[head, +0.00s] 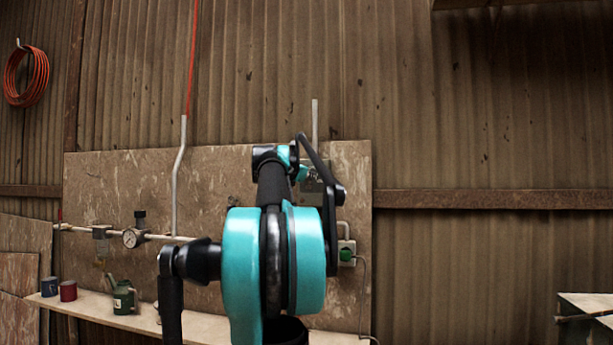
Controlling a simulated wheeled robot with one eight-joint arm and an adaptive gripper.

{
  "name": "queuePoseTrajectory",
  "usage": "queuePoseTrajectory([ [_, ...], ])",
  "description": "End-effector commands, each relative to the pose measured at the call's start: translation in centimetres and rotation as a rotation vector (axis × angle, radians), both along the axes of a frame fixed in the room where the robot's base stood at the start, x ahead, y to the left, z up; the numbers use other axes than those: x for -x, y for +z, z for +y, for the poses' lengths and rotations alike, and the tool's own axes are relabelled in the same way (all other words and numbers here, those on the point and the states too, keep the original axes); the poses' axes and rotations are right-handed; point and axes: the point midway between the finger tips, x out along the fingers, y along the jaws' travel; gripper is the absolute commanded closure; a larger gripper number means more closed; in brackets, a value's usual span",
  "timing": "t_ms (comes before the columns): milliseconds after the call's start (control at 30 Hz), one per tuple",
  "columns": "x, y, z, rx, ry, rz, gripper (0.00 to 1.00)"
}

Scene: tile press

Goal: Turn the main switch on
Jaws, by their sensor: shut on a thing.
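A grey box (312,185), which looks like the main switch box, is mounted on the upper right of the wooden board, below a vertical conduit. My gripper (302,172) is at the left side of this box, mostly covered by my own teal and black arm links. It is shut on what appears to be the main switch's handle. The handle itself is hidden, so I cannot tell its position.
A wooden board (110,185) carries a pipe with a pressure gauge (130,238). A green knob (346,254) sits on a socket lower right. A shelf (90,305) holds two mugs and a green oil can (123,298). The right wall is clear.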

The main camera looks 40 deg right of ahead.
Motion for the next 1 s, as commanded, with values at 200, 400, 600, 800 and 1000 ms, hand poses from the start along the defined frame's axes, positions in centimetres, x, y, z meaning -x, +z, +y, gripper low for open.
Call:
queuePoseTrajectory([
  [200, 0.8, -0.3, -0.7, -0.133, -0.001, -0.157, 1.00],
  [400, 1.4, -0.8, -1.2, -0.257, -0.001, -0.301, 1.00],
  [600, 1.9, -1.4, -1.6, -0.380, -0.003, -0.446, 1.00],
  [800, 2.3, -2.1, -2.0, -0.504, -0.001, -0.591, 1.00],
  [1000, 2.6, -2.9, -2.2, -0.618, -0.001, -0.725, 1.00],
])
